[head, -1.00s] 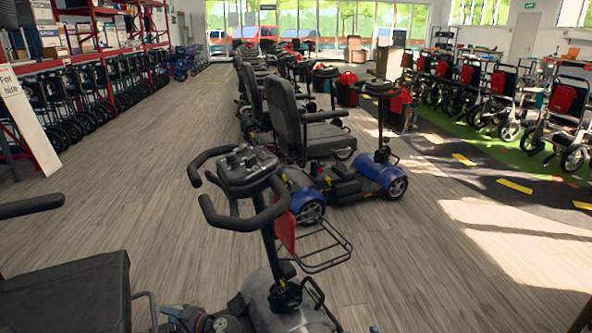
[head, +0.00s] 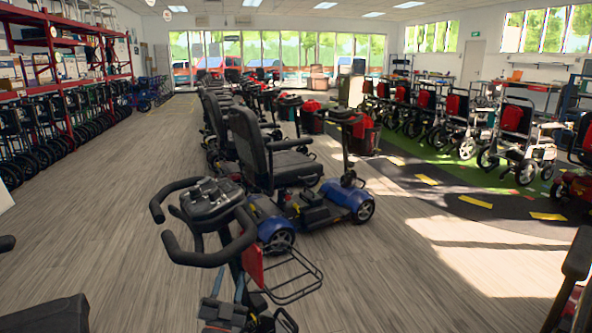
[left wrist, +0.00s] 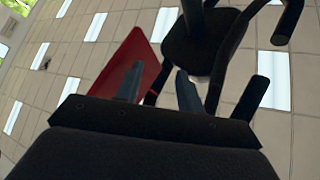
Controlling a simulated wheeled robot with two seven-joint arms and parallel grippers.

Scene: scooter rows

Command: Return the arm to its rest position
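My left gripper (head: 229,276) points upward in the head view, just below the black handlebar (head: 207,205) of the nearest scooter. In the left wrist view its two grey fingers (left wrist: 159,88) stand apart with nothing held between them. That view looks up at the ceiling (left wrist: 50,90). The scooter's red panel (left wrist: 133,62) is behind the left finger, and its black control head (left wrist: 195,45) and handlebar are above the fingers. I cannot tell whether the gripper touches the scooter. My right gripper is not in view.
The scooter's wire basket (head: 292,280) is right of my gripper. A blue scooter (head: 350,200) and a row of others stand beyond. A dark seat (head: 45,316) is at the lower left. Wooden floor (head: 110,210) is clear on the left; wheelchairs (head: 465,130) line the right.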

